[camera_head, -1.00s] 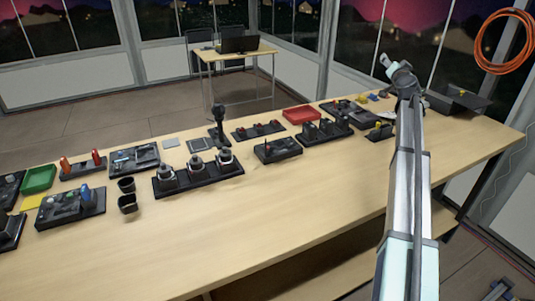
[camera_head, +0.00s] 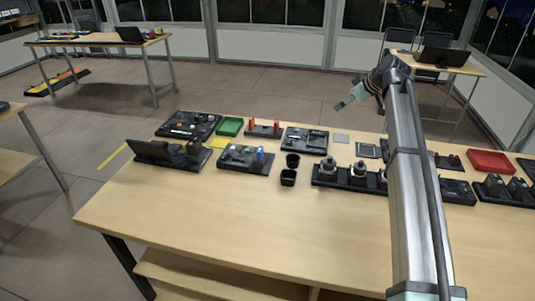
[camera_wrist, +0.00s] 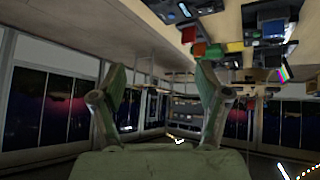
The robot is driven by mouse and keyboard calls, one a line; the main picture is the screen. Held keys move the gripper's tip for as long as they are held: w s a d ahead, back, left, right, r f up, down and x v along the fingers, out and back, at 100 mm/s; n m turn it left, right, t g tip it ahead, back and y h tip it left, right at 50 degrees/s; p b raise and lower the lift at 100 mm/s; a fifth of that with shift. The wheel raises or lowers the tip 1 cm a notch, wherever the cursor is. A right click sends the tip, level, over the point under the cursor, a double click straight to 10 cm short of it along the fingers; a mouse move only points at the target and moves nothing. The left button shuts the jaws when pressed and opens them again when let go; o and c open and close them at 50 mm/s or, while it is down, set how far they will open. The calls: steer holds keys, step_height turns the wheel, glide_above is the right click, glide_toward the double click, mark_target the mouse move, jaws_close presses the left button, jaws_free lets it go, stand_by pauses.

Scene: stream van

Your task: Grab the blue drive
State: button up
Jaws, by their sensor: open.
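A small blue upright piece (camera_head: 260,155), the only thing I see that may be the blue drive, stands at the right end of a black board (camera_head: 235,163) on the left half of the long wooden table (camera_head: 210,225). Its exact shape is too small to tell. My gripper (camera_head: 347,101) is in the air beyond the table's far edge, to the right of the blue piece and apart from it. In the wrist view my gripper (camera_wrist: 160,100) has its two fingers spread with nothing between them. The table's items show tilted at the wrist view's upper right.
Two black cups (camera_head: 289,170) stand just right of the blue piece's board. A green tray (camera_head: 230,126), two red upright pieces on a black base (camera_head: 263,130), and a dark screen-like panel (camera_head: 152,152) are nearby. A red tray (camera_head: 489,162) is farther right. The table's front is clear.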

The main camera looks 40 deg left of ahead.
steer(key=s+a+n+g+h, duration=0.2)
steer(key=s+a+n, duration=0.1)
steer(key=s+a, duration=0.65)
steer(key=n+g+h+p, duration=0.1)
steer(key=n+g+h, duration=0.1)
steer(key=n, duration=0.1)
glide_toward(260, 149)
steer(key=p+x, duration=0.3)
steer(key=x, duration=0.2)
steer(key=shift+w, duration=0.1)
steer(key=shift+p+x, duration=1.25)
steer(key=shift+x, duration=1.5)
steer(key=shift+d, duration=0.1)
steer(key=c, duration=1.2)
